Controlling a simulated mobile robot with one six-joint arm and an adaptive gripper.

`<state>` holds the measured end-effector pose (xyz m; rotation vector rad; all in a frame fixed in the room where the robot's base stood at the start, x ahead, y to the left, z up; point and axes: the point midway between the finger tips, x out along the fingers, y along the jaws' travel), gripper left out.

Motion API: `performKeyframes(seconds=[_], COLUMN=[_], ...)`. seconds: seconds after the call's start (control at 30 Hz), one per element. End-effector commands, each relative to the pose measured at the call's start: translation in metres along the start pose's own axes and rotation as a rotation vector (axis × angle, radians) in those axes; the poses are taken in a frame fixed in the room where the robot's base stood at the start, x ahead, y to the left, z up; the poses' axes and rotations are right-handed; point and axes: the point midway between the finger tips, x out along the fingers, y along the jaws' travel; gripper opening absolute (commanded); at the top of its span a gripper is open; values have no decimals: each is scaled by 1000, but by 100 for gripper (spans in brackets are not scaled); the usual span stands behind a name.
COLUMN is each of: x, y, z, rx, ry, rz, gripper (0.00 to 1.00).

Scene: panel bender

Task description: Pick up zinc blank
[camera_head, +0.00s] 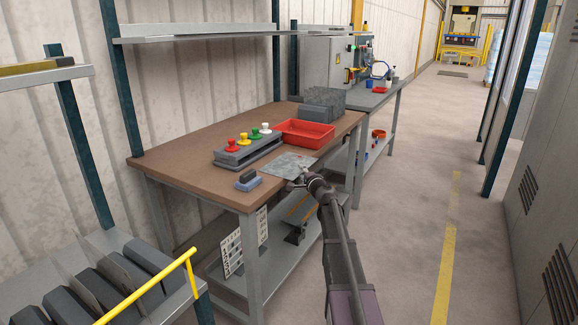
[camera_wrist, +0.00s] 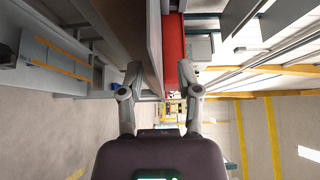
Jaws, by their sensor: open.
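A zinc blank (camera_head: 287,165), a thin mottled grey sheet, lies flat near the front edge of the brown-topped workbench (camera_head: 190,151). My gripper (camera_head: 299,183) is at the bench's front edge, close to the sheet's near side; whether it touches the sheet is not clear. In the wrist view my gripper (camera_wrist: 158,70) is open, its two fingers apart on either side of the bench edge (camera_wrist: 143,35). Nothing shows as held. I cannot make out the sheet clearly in that view.
A red tray (camera_head: 303,134) lies behind the sheet. A grey rack (camera_head: 247,154) with coloured knobs stands left of it, and a blue-and-dark block (camera_head: 247,181) lies near the front edge. A mottled grey stack (camera_head: 324,104) stands at the back. The aisle floor (camera_head: 420,180) at right is clear.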

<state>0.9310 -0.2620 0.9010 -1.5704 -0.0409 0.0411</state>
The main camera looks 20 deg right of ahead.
Motion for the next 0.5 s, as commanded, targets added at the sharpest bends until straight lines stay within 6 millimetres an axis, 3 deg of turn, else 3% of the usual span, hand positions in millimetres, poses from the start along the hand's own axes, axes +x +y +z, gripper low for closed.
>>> performKeyframes(seconds=[0.1, 0.5], x=[8, 8], y=[0, 0], z=[0, 0], rx=[0, 0], ry=[-1, 0], rz=[0, 0], gripper=[44, 44])
